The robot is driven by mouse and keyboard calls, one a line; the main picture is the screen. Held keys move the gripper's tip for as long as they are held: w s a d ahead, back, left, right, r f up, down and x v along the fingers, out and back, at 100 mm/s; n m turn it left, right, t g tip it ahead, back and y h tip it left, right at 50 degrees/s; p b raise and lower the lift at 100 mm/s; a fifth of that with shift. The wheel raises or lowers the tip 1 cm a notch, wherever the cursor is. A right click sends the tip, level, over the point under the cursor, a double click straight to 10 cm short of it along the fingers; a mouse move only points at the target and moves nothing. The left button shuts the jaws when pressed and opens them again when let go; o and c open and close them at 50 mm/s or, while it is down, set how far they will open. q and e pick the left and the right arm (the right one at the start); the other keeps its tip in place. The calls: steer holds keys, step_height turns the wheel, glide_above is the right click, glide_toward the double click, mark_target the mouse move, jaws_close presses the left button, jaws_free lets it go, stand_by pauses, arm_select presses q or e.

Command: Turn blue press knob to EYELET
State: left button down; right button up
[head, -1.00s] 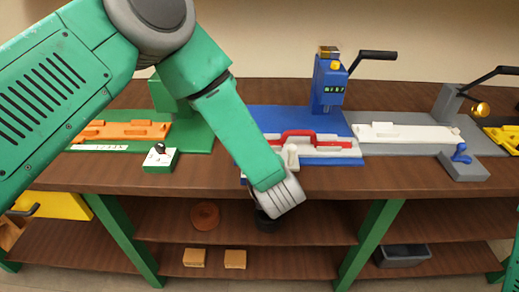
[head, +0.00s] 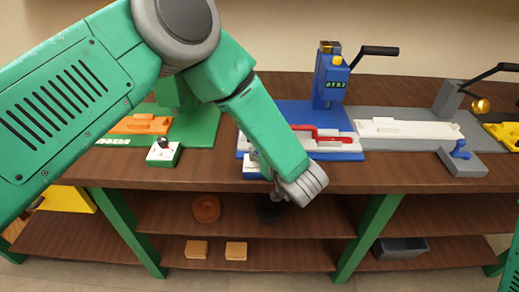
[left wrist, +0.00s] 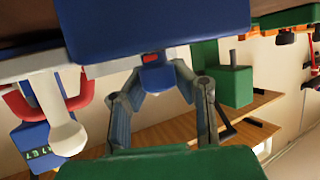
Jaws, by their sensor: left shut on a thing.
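The blue press (head: 330,82) stands at the back of the bench, with a small display on its front. Its blue selector box (head: 253,168) at the front edge is partly hidden by my arm. In the left wrist view the box (left wrist: 155,30) fills the top, and a blue knob with a red mark (left wrist: 155,76) comes out of it. My left gripper (left wrist: 160,84) has a finger on each side of this knob and is shut on it. In the head view my grey left wrist (head: 302,186) hides the knob. No setting label is readable. My right gripper is out of view.
Shelves below hold small blocks and a grey bin (head: 401,249).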

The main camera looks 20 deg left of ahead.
arm_select(q)
steer(key=c, duration=1.3)
jaws_free()
steer(key=shift+s+d+f, duration=0.35)
steer(key=shift+f, duration=0.05)
steer(key=shift+o, duration=0.2)
steer(key=shift+w+d+r, duration=0.1)
steer(key=shift+d+r, duration=0.1)
steer(key=shift+r, duration=0.1)
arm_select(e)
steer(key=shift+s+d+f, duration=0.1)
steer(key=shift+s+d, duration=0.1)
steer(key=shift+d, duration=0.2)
arm_select(q)
steer(key=v, duration=1.2)
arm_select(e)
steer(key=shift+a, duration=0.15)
arm_select(q)
steer(key=shift+a, duration=0.2)
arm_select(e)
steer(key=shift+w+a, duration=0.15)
arm_select(q)
steer(key=shift+d, duration=0.15)
